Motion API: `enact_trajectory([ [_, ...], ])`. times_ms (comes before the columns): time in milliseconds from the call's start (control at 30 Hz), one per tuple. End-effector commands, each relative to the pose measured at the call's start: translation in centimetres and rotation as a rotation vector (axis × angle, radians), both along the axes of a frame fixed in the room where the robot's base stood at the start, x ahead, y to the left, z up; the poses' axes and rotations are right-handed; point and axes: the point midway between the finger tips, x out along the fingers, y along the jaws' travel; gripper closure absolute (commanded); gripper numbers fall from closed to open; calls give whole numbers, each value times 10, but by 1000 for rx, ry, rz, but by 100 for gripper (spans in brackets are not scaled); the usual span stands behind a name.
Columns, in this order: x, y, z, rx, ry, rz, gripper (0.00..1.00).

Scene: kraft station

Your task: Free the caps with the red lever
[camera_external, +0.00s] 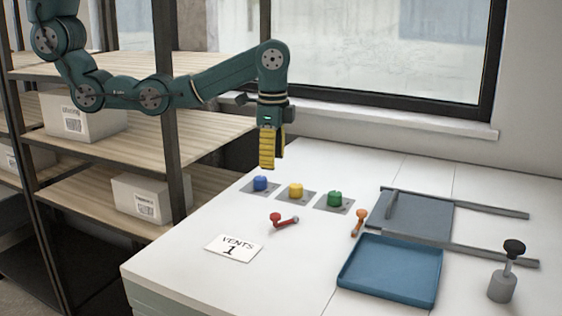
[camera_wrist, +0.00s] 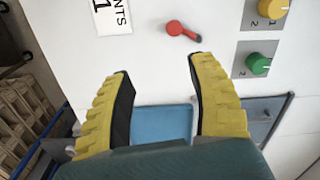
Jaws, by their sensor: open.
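A red lever (camera_external: 284,221) lies on the white table in front of the caps; it also shows in the wrist view (camera_wrist: 181,30). A blue cap (camera_external: 260,183), a yellow cap (camera_external: 295,190) and a green cap (camera_external: 334,198) sit in a row on grey plates. The wrist view shows the yellow cap (camera_wrist: 271,8) and the green cap (camera_wrist: 258,64), with the blue one out of frame. My gripper (camera_external: 269,166) has yellow fingers pointing down, above the table behind the caps. In the wrist view my gripper (camera_wrist: 160,85) is open, with nothing between its fingers.
An orange lever (camera_external: 358,222) lies right of the green cap. A blue tray (camera_external: 346,281) stands at the front right, before a grey panel (camera_external: 425,213) with rails. A black-knobbed grey weight (camera_external: 502,286) stands far right. Shelves with boxes stand left.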

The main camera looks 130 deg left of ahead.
Motion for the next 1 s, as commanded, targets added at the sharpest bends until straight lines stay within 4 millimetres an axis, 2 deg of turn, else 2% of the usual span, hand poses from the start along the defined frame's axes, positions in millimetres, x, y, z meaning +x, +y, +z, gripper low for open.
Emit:
enact_trajectory([
  [33, -5, 14, 0, 7, -10, 28, 42],
  [133, -11, 22, -6, 6, -8, 47, 42],
  [267, -10, 22, -27, 6, -8, 46, 42],
  [400, -10, 21, -62, 6, -8, 45, 42],
  [467, -10, 21, -68, 5, -6, 45, 42],
  [800, -10, 20, -144, 6, -7, 44, 42],
  [1000, -10, 21, -163, 7, -10, 44, 42],
])
